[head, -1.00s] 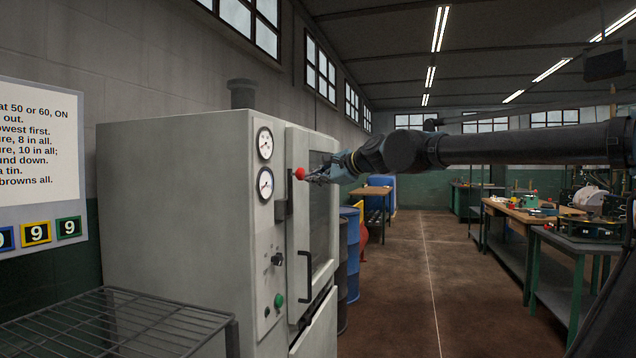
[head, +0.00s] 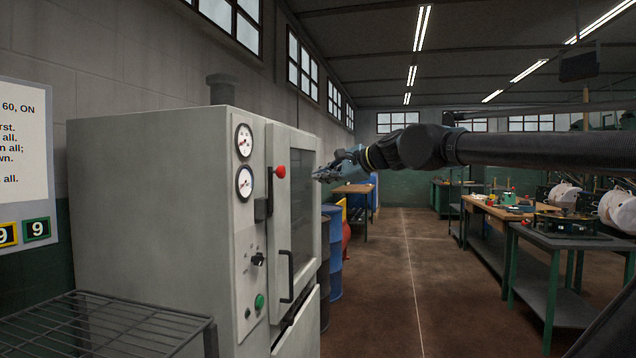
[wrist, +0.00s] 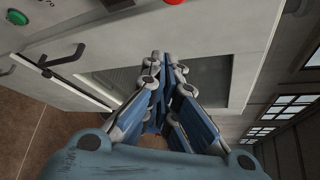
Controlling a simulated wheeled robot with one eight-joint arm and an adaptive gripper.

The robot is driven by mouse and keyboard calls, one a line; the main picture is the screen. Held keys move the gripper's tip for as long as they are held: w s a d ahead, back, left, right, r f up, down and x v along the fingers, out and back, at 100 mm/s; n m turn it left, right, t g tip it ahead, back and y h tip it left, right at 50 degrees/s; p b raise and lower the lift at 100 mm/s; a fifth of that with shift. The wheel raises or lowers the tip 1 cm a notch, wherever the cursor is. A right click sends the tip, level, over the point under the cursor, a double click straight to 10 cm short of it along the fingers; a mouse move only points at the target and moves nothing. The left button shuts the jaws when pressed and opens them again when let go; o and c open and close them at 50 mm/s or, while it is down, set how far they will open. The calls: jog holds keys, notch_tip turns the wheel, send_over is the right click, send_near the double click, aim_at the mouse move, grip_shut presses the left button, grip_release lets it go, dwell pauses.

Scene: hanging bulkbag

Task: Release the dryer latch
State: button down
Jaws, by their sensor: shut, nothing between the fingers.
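The dryer (head: 165,200) is a grey cabinet on the left in the head view. Its latch (head: 263,207) is a dark lever at the door's left edge, with a red ball knob (head: 280,171) at the top. The knob's edge also shows at the top of the wrist view (wrist: 173,2). My gripper (head: 316,176) is to the right of the knob, clear of it, in front of the door window (head: 303,205). In the wrist view my gripper (wrist: 165,58) has its fingers together and empty over the door. The door looks closed.
A black door handle (head: 288,277) stands out below the latch. Two gauges (head: 244,160), a dark knob and a green button (head: 259,301) are on the dryer's front. A wire rack (head: 110,325) is at front left. Blue drums (head: 334,250) stand beyond. The middle floor is open.

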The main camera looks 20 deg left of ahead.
jog(key=shift+s+d+r, duration=0.15)
jog(key=shift+s+d, duration=0.15)
jog(key=shift+d, duration=0.2)
jog(key=s+d+f+n+g+h, duration=0.15)
jog(key=d+f+n+h, duration=0.25)
jog(key=d+f, duration=0.9)
jog(key=s+d+f+n+h, duration=0.35)
jog(key=d+f, duration=0.65)
jog(key=f, duration=0.5)
jog(key=s+d+f+n+g+h, duration=0.1)
jog(key=s+d+f+n+h, duration=0.1)
jog(key=s+d+f, duration=0.4)
jog(key=s+d+f+n+g+h, duration=0.1)
jog(key=s+d+f, duration=0.5)
jog(key=d+f, duration=0.6)
jog(key=g+h, duration=0.1)
jog(key=h, duration=0.1)
jog(key=shift+s+f+n+h, duration=0.25)
jog(key=shift+f+n+h, duration=0.1)
jog(key=shift+f, duration=0.05)
